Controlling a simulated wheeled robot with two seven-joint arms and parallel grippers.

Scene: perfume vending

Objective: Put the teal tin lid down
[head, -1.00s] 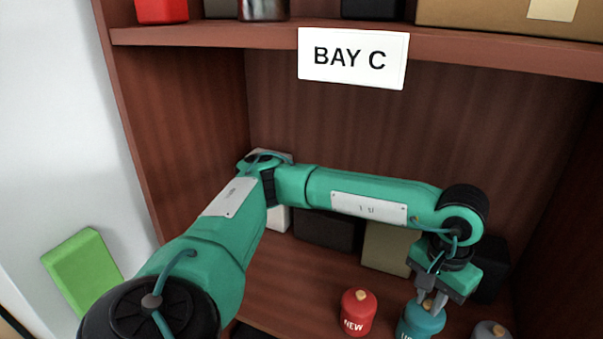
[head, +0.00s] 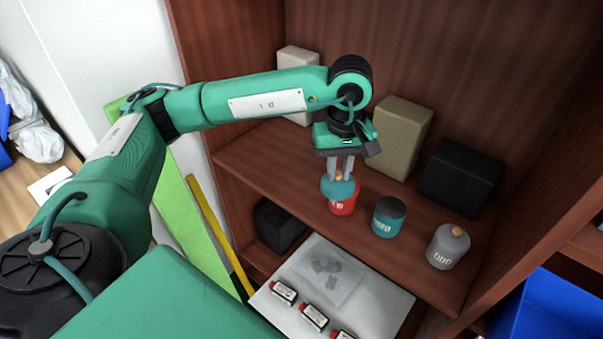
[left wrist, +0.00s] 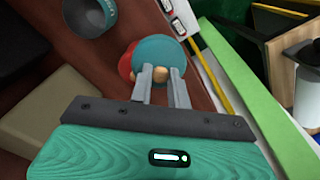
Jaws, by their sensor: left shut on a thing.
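My left gripper (head: 340,172) is shut on the wooden knob of the teal tin lid (head: 340,188). In the head view the lid overlaps the top of the red tin (head: 343,207); I cannot tell whether they touch. The left wrist view shows the round teal lid (left wrist: 158,55) at the fingertips (left wrist: 163,76), with part of the red tin (left wrist: 125,64) beyond it. The teal tin (head: 388,217) stands uncovered to the right on the shelf, and its open mouth also shows in the left wrist view (left wrist: 90,14). My right gripper is not in view.
A grey tin (head: 447,248) with its knobbed lid stands right of the teal tin. Tan (head: 400,138) and black (head: 460,178) boxes stand behind. The wooden shelf (head: 268,160) is bare left of the red tin. Below are a white surface (head: 385,305) and small red-capped bottles.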

